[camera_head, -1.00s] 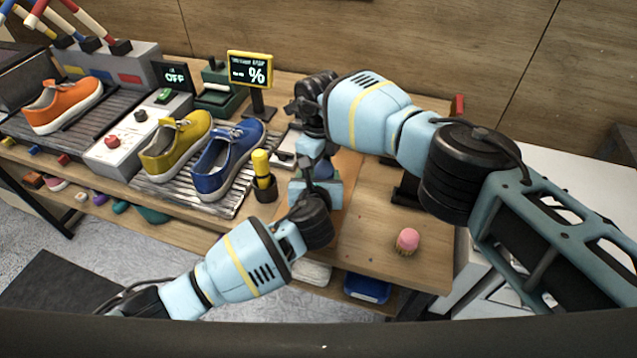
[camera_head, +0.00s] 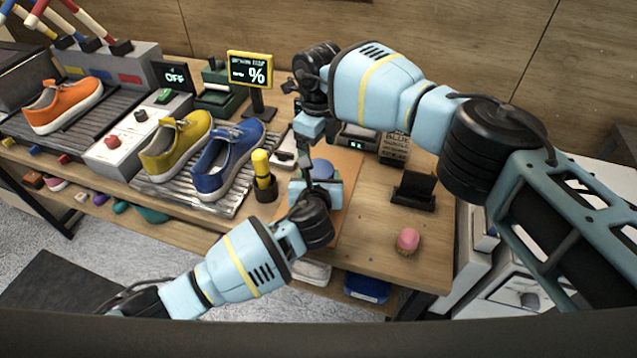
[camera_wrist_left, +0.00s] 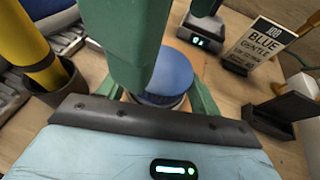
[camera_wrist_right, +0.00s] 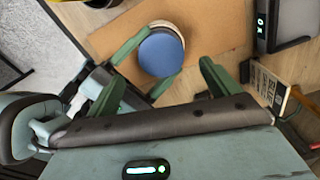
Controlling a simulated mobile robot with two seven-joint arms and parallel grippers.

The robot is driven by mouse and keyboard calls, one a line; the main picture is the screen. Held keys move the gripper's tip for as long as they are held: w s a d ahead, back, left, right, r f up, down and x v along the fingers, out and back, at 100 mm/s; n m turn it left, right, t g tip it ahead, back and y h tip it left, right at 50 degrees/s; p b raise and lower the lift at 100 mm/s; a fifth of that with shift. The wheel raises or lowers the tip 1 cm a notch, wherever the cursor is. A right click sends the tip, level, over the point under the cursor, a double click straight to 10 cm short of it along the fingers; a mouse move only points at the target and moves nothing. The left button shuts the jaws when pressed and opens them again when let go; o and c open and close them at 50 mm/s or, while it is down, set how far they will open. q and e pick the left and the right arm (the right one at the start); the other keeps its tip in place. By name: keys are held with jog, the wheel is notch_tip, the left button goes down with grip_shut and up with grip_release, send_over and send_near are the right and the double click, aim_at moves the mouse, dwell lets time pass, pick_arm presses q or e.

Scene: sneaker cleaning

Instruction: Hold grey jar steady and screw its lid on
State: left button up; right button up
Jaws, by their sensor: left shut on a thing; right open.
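The grey jar (camera_wrist_right: 162,24) stands on a brown mat with a round blue lid (camera_wrist_right: 161,54) on top. The lid also shows in the head view (camera_head: 322,168) and the left wrist view (camera_wrist_left: 168,72). It hides most of the jar body, and I cannot tell how far it is threaded. My left gripper (camera_wrist_right: 147,65) is shut on the jar, one finger on each side. My right gripper (camera_wrist_right: 163,88) is open, above the jar and apart from the lid; a green part, probably its finger, partly blocks the left wrist view.
A yellow marker in a dark cup (camera_head: 266,192) stands left of the jar. The blue sneaker (camera_head: 228,160) is farther left. A small scale (camera_head: 357,138), a sign card (camera_head: 394,148) and a black holder (camera_head: 414,190) stand right. A pink-topped brush (camera_head: 408,240) is near the front edge.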

pick_arm(q)
jog(key=shift+s+f, duration=0.1)
jog(key=shift+f, duration=0.25)
grip_shut()
pick_arm(e)
notch_tip(320, 180, up, 6)
jog(key=shift+r, duration=0.25)
jog(key=shift+d, duration=0.1)
pick_arm(q)
jog(key=o, duration=1.7)
grip_release()
jog(key=shift+o, duration=1.3)
jog(key=shift+r, duration=0.2)
pick_arm(e)
jog(key=shift+w, duration=0.1)
pick_arm(q)
jog(key=v, duration=0.7)
jog(key=shift+s+r, duration=0.2)
jog(key=shift+s, duration=0.05)
pick_arm(e)
jog(key=shift+f, duration=0.1)
